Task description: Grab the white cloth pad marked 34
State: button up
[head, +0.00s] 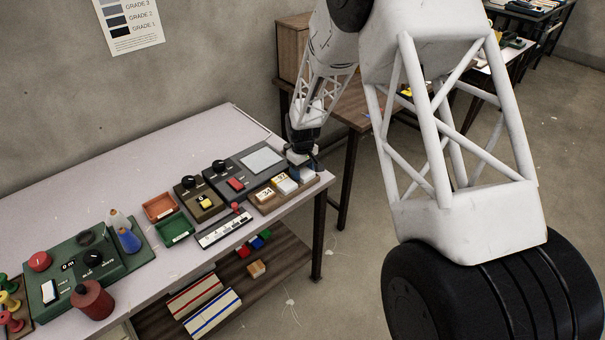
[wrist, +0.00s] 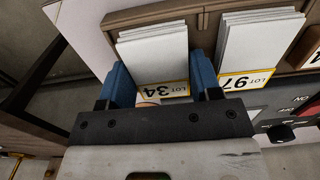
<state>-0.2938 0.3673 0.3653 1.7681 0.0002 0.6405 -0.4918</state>
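The white cloth pad marked 34 (wrist: 154,60) lies in a layered stack with a yellow-edged label reading LOT 34, in a brown tray (wrist: 139,17) in the wrist view. My gripper (wrist: 160,72) has its two blue fingers apart, one on each side of this stack near its label end. I cannot tell whether the fingers touch it. A similar white stack marked LOT 97 (wrist: 257,42) lies just right of it, close to the right finger. In the head view my gripper (head: 302,165) is low over the right end of the tray and partly hides the pads.
A grey device with a red button (head: 235,184) stands beside the tray. An orange bin (head: 158,207) and a green bin (head: 174,229) are further left. The table's right edge is close to the tray. A green device (head: 75,268) stands at the left.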

aim_at(302, 171)
jog(key=c, duration=0.4)
jog(key=shift+r, duration=0.1)
jog(key=shift+r, duration=0.75)
notch_tip(302, 171, up, 2)
jog(key=shift+r, duration=0.1)
jog(key=s+d, duration=0.2)
jog(key=s, duration=0.5)
jog(key=s+d+r, duration=0.1)
jog(key=s+d, duration=0.1)
jog(key=s, duration=0.6)
jog(key=shift+s+d, duration=0.2)
jog(key=shift+d, duration=0.1)
